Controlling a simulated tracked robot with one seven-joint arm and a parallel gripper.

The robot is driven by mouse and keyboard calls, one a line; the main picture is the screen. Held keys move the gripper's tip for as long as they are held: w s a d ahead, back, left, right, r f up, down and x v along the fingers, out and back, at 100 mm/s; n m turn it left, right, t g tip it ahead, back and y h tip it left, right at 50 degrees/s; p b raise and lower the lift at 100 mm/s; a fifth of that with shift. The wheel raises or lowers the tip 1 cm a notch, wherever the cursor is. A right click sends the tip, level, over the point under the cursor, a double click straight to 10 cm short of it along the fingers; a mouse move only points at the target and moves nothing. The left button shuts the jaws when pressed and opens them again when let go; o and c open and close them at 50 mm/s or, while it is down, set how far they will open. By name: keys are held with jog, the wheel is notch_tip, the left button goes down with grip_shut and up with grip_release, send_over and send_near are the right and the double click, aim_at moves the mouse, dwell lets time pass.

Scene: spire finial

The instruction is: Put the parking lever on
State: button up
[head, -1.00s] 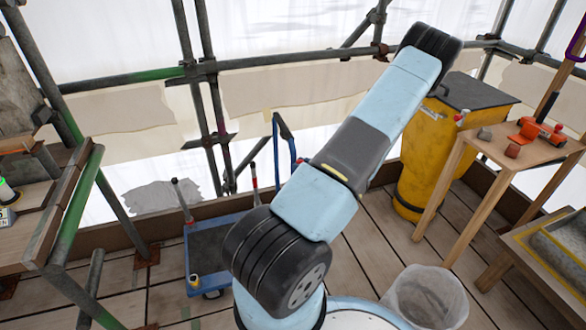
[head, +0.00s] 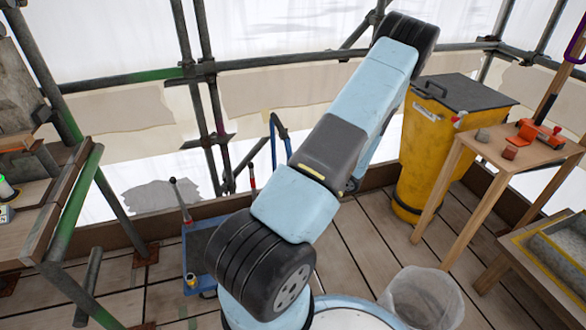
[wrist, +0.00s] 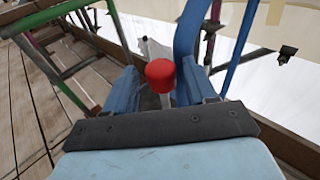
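In the wrist view a lever with a round red knob (wrist: 160,74) on a thin grey shaft stands between the two blue fingers of my gripper (wrist: 163,84). The fingers are apart, with a gap on each side of the shaft. In the head view the blue cart (head: 205,243) stands on the floor, partly behind my arm. A lever with a dark knob (head: 180,199) rises at its left, and a thin red-marked rod (head: 252,177) shows near my arm. My gripper is hidden behind my arm there.
The cart's tall blue handle (head: 279,140) rises close to my arm; a blue post stands beside the fingers in the wrist view. A yellow bin (head: 432,150), a wooden table (head: 490,146) and a clear waste bin (head: 425,300) are at right. Scaffold tubes run behind.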

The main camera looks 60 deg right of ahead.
jog(key=s+d+r, duration=0.1)
jog(key=s+r, duration=0.1)
jog(key=s, duration=1.1)
jog(key=shift+s+d, duration=0.3)
dwell(0.3)
jog(key=w+a+r+n+g+y, duration=0.6)
jog(key=w+a+r+n+g, duration=0.6)
jog(key=w+a+r+n, duration=0.7)
jog(key=a+r+n+g+h, duration=0.1)
jog(key=a+r+n+h, duration=0.15)
jog(key=a+r, duration=0.5)
jog(key=a+r+n+g+h, duration=0.2)
jog(key=a+r+n, duration=0.2)
jog(key=a, duration=0.7)
jog(key=s+a+r+n+t+h, duration=0.3)
jog(key=s+a+r+n, duration=0.3)
jog(key=a, duration=0.4)
jog(key=shift+s+a+r+n+t, duration=0.25)
jog(key=shift+r+n+t, duration=0.45)
jog(key=shift+n, duration=0.55)
